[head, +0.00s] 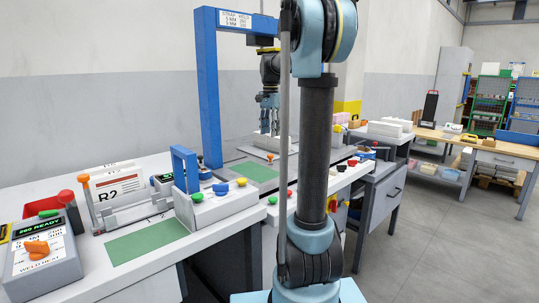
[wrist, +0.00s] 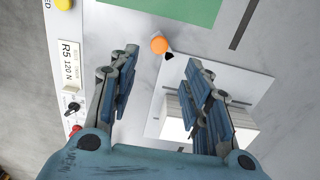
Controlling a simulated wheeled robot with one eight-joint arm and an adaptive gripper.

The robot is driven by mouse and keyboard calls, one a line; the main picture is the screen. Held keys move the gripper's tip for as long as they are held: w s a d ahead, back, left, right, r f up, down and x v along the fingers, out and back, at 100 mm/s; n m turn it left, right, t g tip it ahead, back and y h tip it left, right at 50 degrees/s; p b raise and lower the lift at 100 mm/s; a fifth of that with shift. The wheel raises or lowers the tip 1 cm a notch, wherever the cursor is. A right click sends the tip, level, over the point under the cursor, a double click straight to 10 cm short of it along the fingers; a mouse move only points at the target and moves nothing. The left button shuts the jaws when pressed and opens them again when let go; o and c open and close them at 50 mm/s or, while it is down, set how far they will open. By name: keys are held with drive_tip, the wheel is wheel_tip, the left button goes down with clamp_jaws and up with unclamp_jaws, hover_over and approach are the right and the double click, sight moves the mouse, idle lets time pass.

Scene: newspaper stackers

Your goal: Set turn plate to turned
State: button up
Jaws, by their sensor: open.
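A pale plate (wrist: 245,84), which looks like the turn plate, lies flat on the bench with a white paper stack (wrist: 176,118) on it. An orange knob (wrist: 159,44) stands by the plate's edge, beside a small black pointer. My gripper (wrist: 162,57) is open, pointing down with one finger on each side. The knob appears between the fingertips, slightly beyond them; I cannot tell the height gap. Nothing is held.
A green mat (wrist: 175,8) and a dark slot (wrist: 244,24) lie beyond the plate. A panel labelled R5 120 N (wrist: 72,72) with a black dial and coloured buttons is at left. The blue overhead frame (head: 208,85) stands close to my gripper. Another green mat (head: 147,240) is clear.

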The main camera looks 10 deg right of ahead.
sight(271, 155)
wheel_tip(271, 155, down, 10)
drive_tip(key=shift+f, duration=0.2)
idle(0.3)
clamp_jaws()
